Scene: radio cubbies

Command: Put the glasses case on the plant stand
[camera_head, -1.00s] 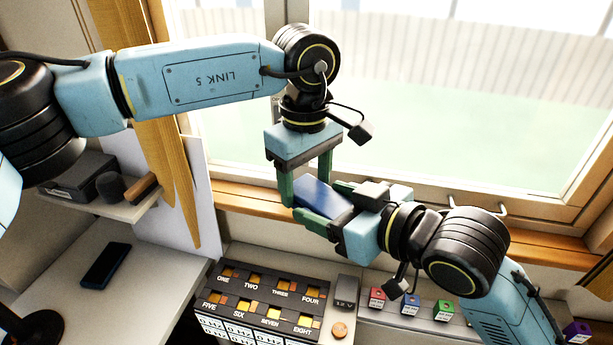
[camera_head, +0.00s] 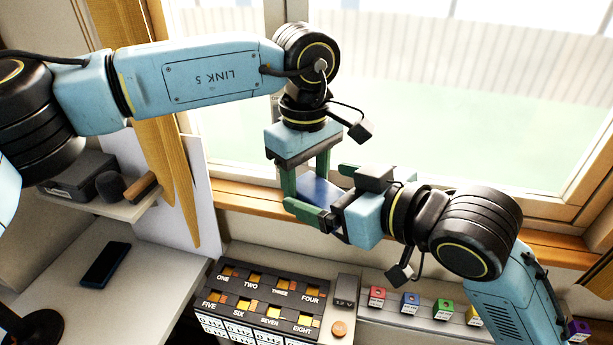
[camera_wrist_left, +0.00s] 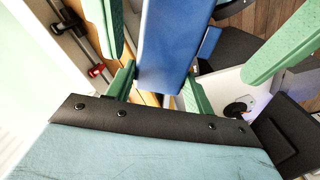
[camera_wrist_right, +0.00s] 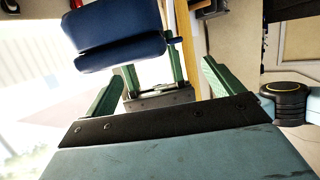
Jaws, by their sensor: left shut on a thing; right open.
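The blue glasses case (camera_head: 320,191) is held in the air in front of the window. My left gripper (camera_head: 306,183) points down and is shut on it from above. The case also shows in the left wrist view (camera_wrist_left: 168,45) and as a dark blue block with a seam in the right wrist view (camera_wrist_right: 115,35). My right gripper (camera_head: 318,188) is open, coming in from the right, with its fingers apart near the case. I cannot tell whether they touch it. I cannot make out a plant stand in any view.
A control box (camera_head: 265,302) with labelled switches stands below the grippers. Several coloured blocks sit on a ledge (camera_head: 400,328) to its right. A phone (camera_head: 106,264) lies on the left desk, under a small shelf (camera_head: 110,207). The window (camera_head: 430,130) is close behind.

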